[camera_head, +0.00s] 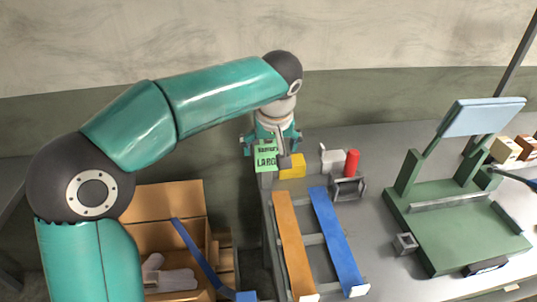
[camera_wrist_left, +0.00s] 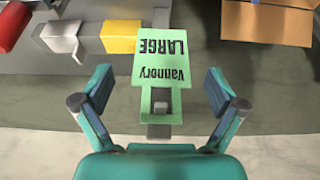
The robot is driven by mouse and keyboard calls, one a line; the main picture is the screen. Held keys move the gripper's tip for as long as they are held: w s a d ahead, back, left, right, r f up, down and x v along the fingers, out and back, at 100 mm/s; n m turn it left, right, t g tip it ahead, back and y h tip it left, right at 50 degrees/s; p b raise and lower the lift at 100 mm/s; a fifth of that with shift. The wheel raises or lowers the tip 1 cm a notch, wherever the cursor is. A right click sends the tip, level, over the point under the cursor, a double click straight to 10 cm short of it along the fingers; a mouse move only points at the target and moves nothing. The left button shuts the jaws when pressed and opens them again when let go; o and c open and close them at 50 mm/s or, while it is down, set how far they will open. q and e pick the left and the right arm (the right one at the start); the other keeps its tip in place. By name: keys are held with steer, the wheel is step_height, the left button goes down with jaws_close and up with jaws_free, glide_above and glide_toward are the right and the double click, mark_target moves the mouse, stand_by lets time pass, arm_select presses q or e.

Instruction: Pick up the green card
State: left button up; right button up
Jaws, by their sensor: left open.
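The green card (camera_head: 266,158) stands at the table's far left corner, with dark lettering that includes "LARGE". In the left wrist view the green card (camera_wrist_left: 165,48) shows upside down, with a square cut-out at its lower end and a grey peg showing in it. My left gripper (camera_head: 272,140) is at the card, from behind and above in the head view. In the left wrist view my left gripper (camera_wrist_left: 158,92) is open, its fingers on either side of the card's cut-out end and apart from it.
A yellow block (camera_head: 292,166), a white piece (camera_head: 331,158) and a red cylinder (camera_head: 352,163) stand right of the card. An orange strip (camera_head: 293,240) and a blue strip (camera_head: 337,240) lie in front. A green fixture (camera_head: 450,220) stands at right. A cardboard box (camera_head: 165,205) is at lower left.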

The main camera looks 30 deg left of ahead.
mark_target(269, 151)
arm_select(q)
steer(key=shift+x, duration=1.95)
steer(key=shift+a+r, duration=0.1)
steer(key=shift+a, duration=0.05)
steer(key=c, duration=0.9)
steer(key=shift+r, duration=0.1)
steer(key=shift+r, duration=0.6)
steer(key=s+d+b, duration=0.5)
steer(key=s+d, duration=0.6)
steer(key=s, duration=0.3)
steer(key=shift+s, duration=0.2)
